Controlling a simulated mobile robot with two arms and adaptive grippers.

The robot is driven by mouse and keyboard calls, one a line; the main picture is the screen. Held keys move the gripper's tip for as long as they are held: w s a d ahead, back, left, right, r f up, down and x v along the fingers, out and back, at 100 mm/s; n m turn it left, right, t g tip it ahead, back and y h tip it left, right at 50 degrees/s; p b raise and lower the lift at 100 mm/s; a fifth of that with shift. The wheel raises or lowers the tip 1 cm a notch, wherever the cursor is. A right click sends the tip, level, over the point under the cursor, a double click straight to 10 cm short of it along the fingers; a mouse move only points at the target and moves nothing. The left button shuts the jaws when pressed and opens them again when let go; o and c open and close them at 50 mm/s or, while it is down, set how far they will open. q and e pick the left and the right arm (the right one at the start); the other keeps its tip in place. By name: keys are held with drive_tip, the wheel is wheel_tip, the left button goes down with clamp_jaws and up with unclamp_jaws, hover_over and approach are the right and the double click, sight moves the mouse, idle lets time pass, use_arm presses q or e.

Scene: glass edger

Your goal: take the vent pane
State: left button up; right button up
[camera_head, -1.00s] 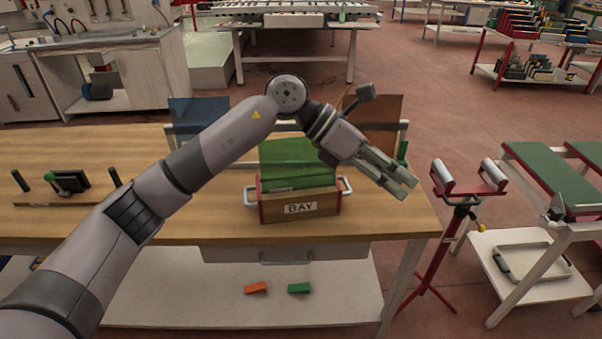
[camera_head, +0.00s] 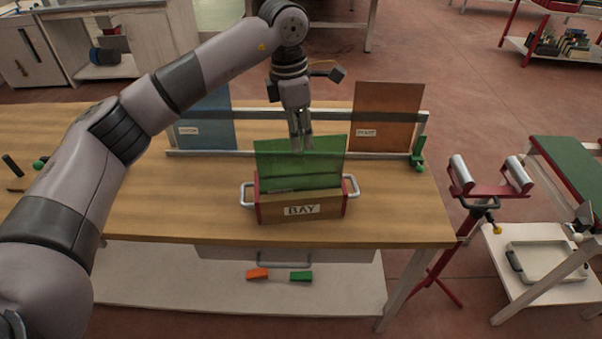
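A green glass pane (camera_head: 270,165) stands upright in the wooden box marked BAY (camera_head: 270,211) on the bench. A blue pane (camera_head: 205,112) and an orange-brown pane (camera_head: 385,115) stand in a rack behind it; their small labels are too blurred to read surely, so I cannot tell which is the vent pane. My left gripper (camera_head: 301,146) points down with its fingertips at the top edge of the green pane, right of its middle. The fingers overlap the pane in view; whether they touch or grip it I cannot tell. My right gripper is not in view.
The box has metal side handles (camera_head: 352,187). A green clamp (camera_head: 418,155) sits at the rack's right end. A red roller stand (camera_head: 487,190) is right of the bench. Orange (camera_head: 257,274) and green (camera_head: 301,276) blocks lie on the lower shelf. The bench's left part is mostly clear.

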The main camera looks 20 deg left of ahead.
sight(303, 160)
use_arm(q)
drive_tip(key=f, duration=0.3)
drive_tip(key=shift+w+d+p, duration=0.15)
drive_tip(key=shift+d+p, duration=0.05)
drive_tip(key=shift+p, duration=0.1)
drive_tip(key=shift+f, duration=0.1)
wheel_tip(303, 160, down, 4)
drive_tip(key=p, duration=0.2)
drive_tip(key=shift+w+f+p, duration=0.1)
drive_tip(key=shift+f+p, duration=0.15)
drive_tip(key=shift+p, duration=0.15)
drive_tip(key=shift+d+f, duration=0.1)
drive_tip(key=shift+f, duration=0.15)
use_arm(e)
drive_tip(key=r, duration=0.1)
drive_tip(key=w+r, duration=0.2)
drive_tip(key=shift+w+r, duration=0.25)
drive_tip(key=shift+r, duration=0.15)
use_arm(q)
drive_tip(key=shift+c, duration=0.5)
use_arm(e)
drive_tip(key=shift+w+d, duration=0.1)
use_arm(q)
drive_tip(key=c, duration=0.4)
clamp_jaws()
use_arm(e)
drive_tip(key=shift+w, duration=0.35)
